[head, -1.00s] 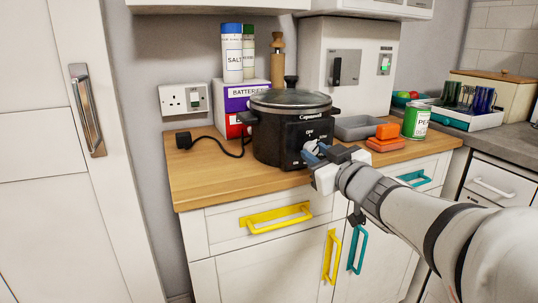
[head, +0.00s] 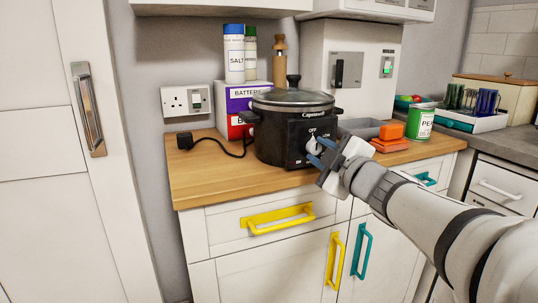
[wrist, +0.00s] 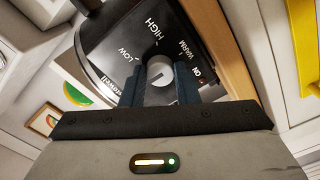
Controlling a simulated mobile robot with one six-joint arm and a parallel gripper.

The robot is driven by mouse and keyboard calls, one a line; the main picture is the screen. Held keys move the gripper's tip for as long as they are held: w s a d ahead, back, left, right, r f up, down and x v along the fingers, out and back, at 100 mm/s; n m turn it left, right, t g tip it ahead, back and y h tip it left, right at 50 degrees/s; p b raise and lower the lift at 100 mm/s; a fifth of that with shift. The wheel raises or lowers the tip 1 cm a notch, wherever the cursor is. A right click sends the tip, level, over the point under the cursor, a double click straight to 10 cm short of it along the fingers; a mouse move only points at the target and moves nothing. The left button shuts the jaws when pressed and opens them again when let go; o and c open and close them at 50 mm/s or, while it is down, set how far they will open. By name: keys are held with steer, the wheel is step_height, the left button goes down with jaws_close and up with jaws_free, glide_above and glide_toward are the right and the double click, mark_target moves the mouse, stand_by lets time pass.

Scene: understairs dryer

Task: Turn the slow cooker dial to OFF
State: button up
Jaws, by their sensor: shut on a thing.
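The slow cooker (head: 284,137) is black with a lidded pot and stands on the wooden worktop. Its pale round dial (head: 313,146) is on the front face, with OFF printed above it. In the wrist view the dial (wrist: 159,75) sits between the two dark fingers of my gripper (wrist: 160,88), which is shut on it. LOW, HIGH and WARM labels show around it, and ON is printed near the right finger. The OFF mark does not show there. I cannot tell clearly which mark the dial points to. In the head view my gripper (head: 318,151) reaches the dial from the right.
A grey tray (head: 362,128), an orange stack (head: 389,138) and a green can (head: 419,124) stand right of the cooker. A batteries box (head: 235,105) is behind it, and a black plug and cable (head: 187,141) lie left. Yellow (head: 278,216) and teal (head: 360,250) handles project below.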

steer(key=shift+n, duration=0.3)
steer(key=o, duration=1)
steer(key=shift+r, duration=0.15)
step_height(320, 180, up, 10)
steer(key=p, duration=0.6)
steer(key=shift+c, duration=0.2)
